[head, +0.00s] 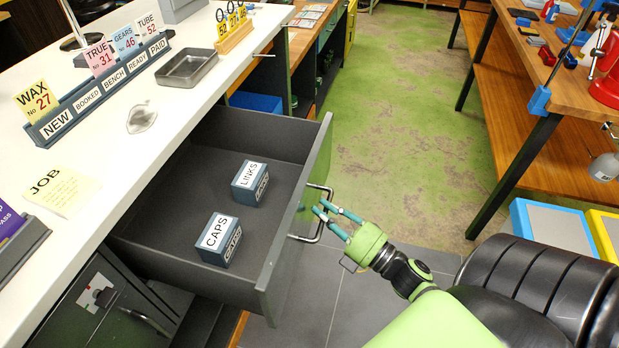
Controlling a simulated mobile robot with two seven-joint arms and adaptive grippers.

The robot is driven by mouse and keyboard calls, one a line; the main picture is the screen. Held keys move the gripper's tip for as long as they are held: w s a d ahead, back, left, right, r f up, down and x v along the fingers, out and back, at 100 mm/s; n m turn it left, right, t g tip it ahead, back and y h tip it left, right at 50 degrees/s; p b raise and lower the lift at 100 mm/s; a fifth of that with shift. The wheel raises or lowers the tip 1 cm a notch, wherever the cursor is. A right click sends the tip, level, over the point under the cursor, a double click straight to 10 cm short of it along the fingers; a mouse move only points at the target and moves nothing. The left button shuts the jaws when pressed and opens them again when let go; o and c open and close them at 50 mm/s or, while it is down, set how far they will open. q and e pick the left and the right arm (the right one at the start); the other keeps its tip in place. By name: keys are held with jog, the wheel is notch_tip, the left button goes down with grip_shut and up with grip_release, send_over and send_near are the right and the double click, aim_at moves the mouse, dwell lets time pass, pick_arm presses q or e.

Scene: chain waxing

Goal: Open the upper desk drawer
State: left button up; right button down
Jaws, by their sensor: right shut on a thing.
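The upper desk drawer (215,262) is pulled well out from under the white desk top. Its dark grey inside shows, holding a box marked LINKS (250,184) and a box marked CAPS (219,240). A metal bar handle (308,238) stands on the drawer's front panel. My right gripper (325,211), green with teal fingers, is at this handle, with its fingers shut on the bar. My left gripper is not in view.
The white desk top (180,115) carries a rack of labelled tags (100,92), a metal tray (187,68) and a JOB note (60,190). A wooden workbench (540,60) stands at the right. Green floor (410,110) lies clear between.

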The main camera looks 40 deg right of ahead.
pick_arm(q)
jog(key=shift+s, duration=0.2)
pick_arm(e)
jog(key=shift+s+d, duration=0.2)
jog(key=c, duration=1.1)
grip_release()
jog(key=shift+c, duration=0.2)
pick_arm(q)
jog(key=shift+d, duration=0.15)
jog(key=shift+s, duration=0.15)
pick_arm(e)
jog(key=v, duration=1.2)
